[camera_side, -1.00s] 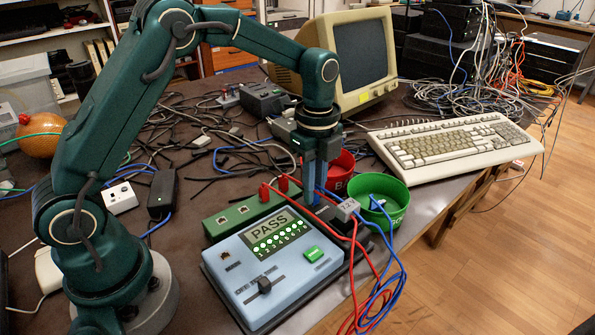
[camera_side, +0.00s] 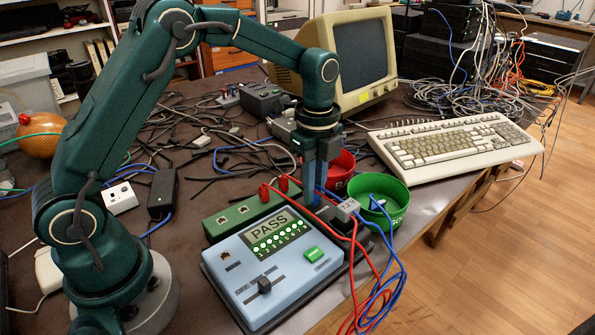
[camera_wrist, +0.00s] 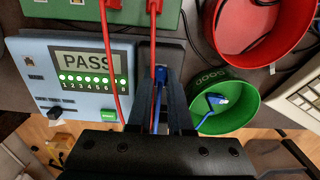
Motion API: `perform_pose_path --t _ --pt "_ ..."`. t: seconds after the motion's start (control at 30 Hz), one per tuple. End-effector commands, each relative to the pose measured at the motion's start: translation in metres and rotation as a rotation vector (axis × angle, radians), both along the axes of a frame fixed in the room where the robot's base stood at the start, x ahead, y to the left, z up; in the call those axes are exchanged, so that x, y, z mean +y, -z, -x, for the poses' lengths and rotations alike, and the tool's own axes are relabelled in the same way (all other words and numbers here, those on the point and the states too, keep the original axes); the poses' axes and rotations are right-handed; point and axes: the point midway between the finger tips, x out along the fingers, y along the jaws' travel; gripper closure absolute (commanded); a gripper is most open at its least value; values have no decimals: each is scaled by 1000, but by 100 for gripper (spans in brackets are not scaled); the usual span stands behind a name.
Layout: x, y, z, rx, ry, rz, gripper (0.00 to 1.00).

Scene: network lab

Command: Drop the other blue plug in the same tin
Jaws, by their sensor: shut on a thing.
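My gripper (camera_side: 313,194) is shut on a blue plug; its blue cable (camera_wrist: 158,94) shows between the fingers in the wrist view. The plug itself is mostly hidden by the fingers. The gripper is low, beside the tester and left of the green tin (camera_side: 403,211), outside its rim. The green tin is marked GOOD and also shows in the wrist view (camera_wrist: 234,84). One blue plug (camera_wrist: 216,99) with a clear tip lies in it, its cable running over the rim.
A pale blue tester (camera_side: 240,268) reads PASS with green lights lit. A green socket box (camera_side: 228,218) with red plugs stands behind it. A red tin (camera_side: 347,163) stands behind the green tin. Red and blue cables (camera_side: 375,310) hang at the table's front edge. A keyboard (camera_side: 450,145) lies at right.

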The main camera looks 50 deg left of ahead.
Motion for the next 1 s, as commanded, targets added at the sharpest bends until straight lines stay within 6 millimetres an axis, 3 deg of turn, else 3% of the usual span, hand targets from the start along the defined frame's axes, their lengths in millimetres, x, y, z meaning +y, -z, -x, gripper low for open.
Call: perform_pose_path --t 1.0 --pt "0 -30 -1 -2 0 0 100"
